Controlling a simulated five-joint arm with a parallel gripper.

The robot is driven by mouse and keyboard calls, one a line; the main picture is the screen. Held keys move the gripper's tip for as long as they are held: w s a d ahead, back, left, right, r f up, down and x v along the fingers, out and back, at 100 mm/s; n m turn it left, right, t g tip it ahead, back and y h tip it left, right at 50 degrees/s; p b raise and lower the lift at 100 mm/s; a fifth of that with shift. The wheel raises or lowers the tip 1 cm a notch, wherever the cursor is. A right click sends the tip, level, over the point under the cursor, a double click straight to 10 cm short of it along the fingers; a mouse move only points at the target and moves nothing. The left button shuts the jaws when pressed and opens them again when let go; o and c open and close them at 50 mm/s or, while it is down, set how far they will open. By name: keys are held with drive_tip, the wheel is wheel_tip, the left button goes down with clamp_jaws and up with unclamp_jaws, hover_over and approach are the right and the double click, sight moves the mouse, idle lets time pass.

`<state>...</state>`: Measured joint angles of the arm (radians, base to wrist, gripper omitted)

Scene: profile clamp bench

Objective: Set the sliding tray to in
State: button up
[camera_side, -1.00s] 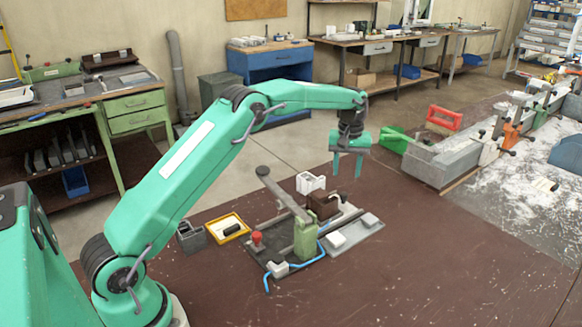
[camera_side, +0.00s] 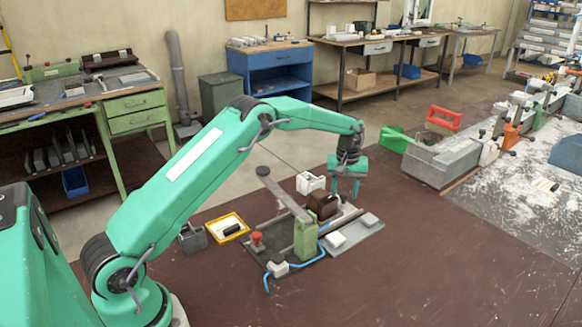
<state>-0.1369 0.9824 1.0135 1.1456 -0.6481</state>
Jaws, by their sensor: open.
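My gripper (camera_side: 345,192) points straight down with its two green fingers apart and nothing between them. It is above the far right part of the clamp fixture. What looks like the sliding tray (camera_side: 352,240) is a flat light grey plate on the right side of the fixture, with two pale blocks on it. The tray sticks out to the right of the dark base plate (camera_side: 262,258). A green clamp post (camera_side: 305,238) with a long grey lever (camera_side: 284,193) stands in front of a brown block (camera_side: 321,204). Whether my fingertips touch anything is unclear.
A red knob (camera_side: 257,239) and a blue hose (camera_side: 310,262) are at the fixture's near side. A yellow-rimmed tray (camera_side: 227,227) and a grey bin (camera_side: 192,238) stand to the left. A white bracket (camera_side: 310,183) stands behind. The brown table is clear at front right.

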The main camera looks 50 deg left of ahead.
sight(309, 205)
drive_tip(key=shift+c, duration=0.5)
clamp_jaws()
drive_tip(key=shift+s, duration=6.75)
drive_tip(key=shift+a, duration=0.1)
drive_tip(key=shift+o, duration=0.5)
unclamp_jaws()
drive_tip(key=shift+r, duration=0.1)
